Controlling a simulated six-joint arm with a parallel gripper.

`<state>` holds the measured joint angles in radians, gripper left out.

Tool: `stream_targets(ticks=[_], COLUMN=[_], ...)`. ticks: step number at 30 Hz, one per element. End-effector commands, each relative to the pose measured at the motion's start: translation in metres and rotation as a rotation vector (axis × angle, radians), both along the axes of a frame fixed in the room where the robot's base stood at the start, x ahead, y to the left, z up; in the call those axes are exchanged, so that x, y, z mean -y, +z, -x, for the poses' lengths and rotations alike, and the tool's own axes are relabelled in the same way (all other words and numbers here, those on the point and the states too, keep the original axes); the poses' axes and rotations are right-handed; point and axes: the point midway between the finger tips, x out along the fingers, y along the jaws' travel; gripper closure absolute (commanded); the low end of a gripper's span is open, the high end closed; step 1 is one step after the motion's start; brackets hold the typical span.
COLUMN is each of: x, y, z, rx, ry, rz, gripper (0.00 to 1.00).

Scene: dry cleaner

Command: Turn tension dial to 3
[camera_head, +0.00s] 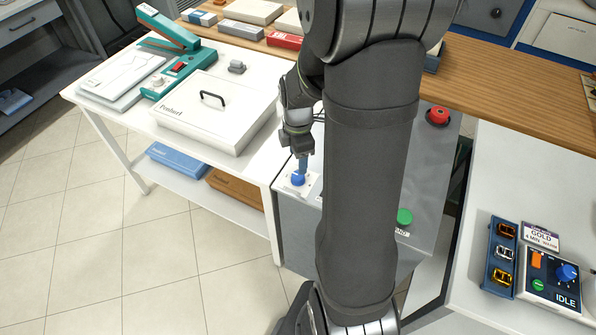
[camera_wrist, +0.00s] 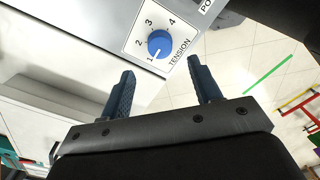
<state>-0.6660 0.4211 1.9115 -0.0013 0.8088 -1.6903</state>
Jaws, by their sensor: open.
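The tension dial (camera_wrist: 160,43) is a round blue knob on a white plate marked 1 to 4 and "TENSION", set in a grey panel. In the wrist view its white pointer mark faces the 1. The dial also shows in the head view (camera_head: 298,179), at the front left of the grey machine. My gripper (camera_wrist: 158,88) is open and empty in the wrist view, its two dark fingers pointing toward the dial and apart from it. In the head view my gripper (camera_head: 302,163) is just above the dial. My arm hides much of the machine.
A red button (camera_head: 438,115) and a green button (camera_head: 404,216) sit on the grey machine (camera_head: 425,180). A white lidded box (camera_head: 215,112) and a teal sealer (camera_head: 180,75) lie on the white table to the left. A control box labelled "IDLE" (camera_head: 553,283) stands at the right.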

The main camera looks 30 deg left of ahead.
Motion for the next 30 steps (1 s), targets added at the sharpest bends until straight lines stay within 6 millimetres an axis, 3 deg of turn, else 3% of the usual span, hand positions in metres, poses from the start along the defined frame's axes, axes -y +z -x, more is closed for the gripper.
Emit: stream_targets(ticks=[6,12,25,26,30], x=[0.001,0.0,0.0,0.0,0.0], y=[-0.041,-0.063,-0.072,-0.072,-0.072], z=[0.0,0.0,0.0,0.0,0.0], rx=[-0.003,0.0,0.001,0.001,0.001], ry=[-0.001,-0.001,-0.001,-0.001,-0.001], rz=[0.003,0.001,0.0,0.0,0.0], gripper=[0.42,0.42,0.42,0.44,0.72])
